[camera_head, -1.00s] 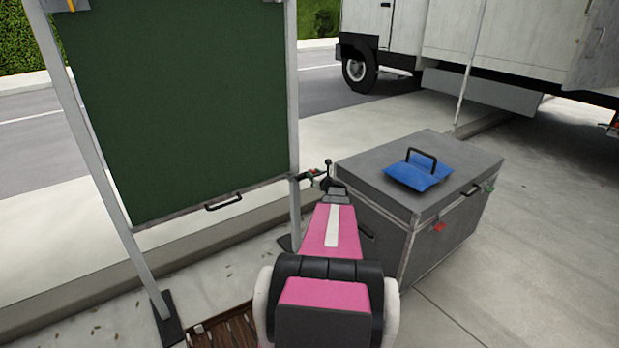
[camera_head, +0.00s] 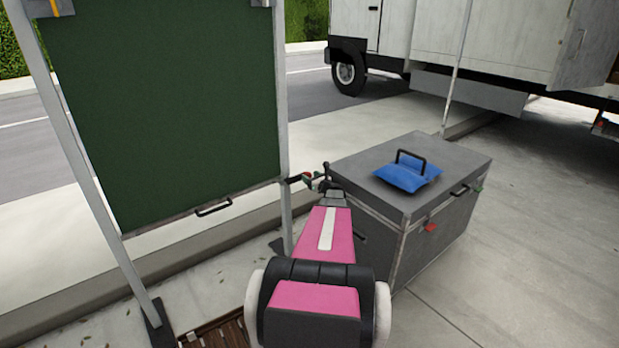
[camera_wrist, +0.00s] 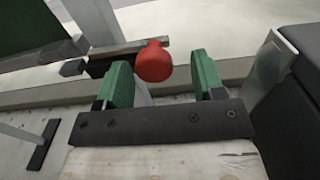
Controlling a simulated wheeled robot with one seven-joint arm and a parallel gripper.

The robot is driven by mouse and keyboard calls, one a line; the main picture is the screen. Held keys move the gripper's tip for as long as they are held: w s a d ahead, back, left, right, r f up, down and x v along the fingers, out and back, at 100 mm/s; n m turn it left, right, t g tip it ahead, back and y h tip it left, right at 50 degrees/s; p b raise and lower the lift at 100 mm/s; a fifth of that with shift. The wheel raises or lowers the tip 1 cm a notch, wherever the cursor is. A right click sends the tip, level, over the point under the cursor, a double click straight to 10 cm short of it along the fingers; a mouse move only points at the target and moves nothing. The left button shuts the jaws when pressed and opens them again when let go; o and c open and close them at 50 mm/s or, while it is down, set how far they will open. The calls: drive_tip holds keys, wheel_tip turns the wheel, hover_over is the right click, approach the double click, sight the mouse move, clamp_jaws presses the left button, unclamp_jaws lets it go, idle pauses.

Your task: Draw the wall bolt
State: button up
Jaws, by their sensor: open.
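The wall bolt has a red knob (camera_wrist: 153,62) on a dark bar (camera_wrist: 105,62), on the grey post beside the green board. In the wrist view the knob lies in line with the gap between the two green fingers of my gripper (camera_wrist: 162,72). The fingers are open, with the left one nearer the knob. I cannot tell whether either touches it. In the head view my gripper (camera_head: 318,182) is at the right post of the board, and the bolt is small and partly hidden there.
A grey case (camera_head: 440,230) with a blue sandbag (camera_head: 408,178) on its lid stands close right of my gripper. The green board (camera_head: 170,110) stands left on its posts. A white truck (camera_head: 480,40) is behind. Pavement at right is clear.

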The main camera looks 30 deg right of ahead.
drive_tip(key=s, duration=0.9)
drive_tip(key=shift+d, duration=0.4)
drive_tip(key=a+f+n+g+y, duration=0.1)
drive_tip(key=a+n+g+y, duration=0.75)
drive_tip(key=a+n, duration=1.6)
drive_tip(key=s+a+n+g+h, duration=0.4)
drive_tip(key=s+a, duration=0.3)
drive_tip(key=a, duration=0.6)
drive_tip(key=s+a+r+n+g+h, duration=0.1)
drive_tip(key=s+a+n+g+h, duration=0.4)
drive_tip(key=a, duration=0.8)
drive_tip(key=shift+s+r+n+h, duration=0.15)
drive_tip(key=shift+s+n+h, duration=0.2)
drive_tip(key=shift+s+n, duration=0.65)
